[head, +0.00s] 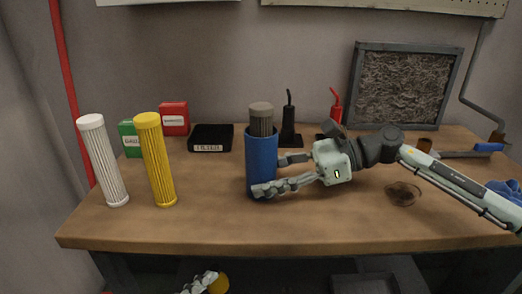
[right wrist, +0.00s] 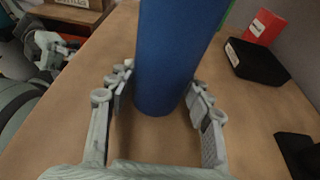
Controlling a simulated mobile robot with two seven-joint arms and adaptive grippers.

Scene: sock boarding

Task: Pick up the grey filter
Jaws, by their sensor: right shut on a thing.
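The grey filter (head: 261,119) stands upright inside a blue cylindrical housing (head: 260,163) on the workbench, with only its ridged upper part and cap showing above the rim. My right gripper (head: 268,176) comes in from the right and is shut on the blue housing, low on its body. In the right wrist view the fingers lie on both sides of the blue housing (right wrist: 170,55); the filter is out of that view. My left gripper (head: 208,283) shows only in part below the bench's front edge, and its jaws cannot be made out.
A white filter (head: 103,160) and a yellow filter (head: 155,160) stand at the left. Behind are a green box (head: 129,139), a red box (head: 174,118), a black tray (head: 211,148) and black and red oil cans (head: 290,125). A dark bowl-like item (head: 403,194) lies at right.

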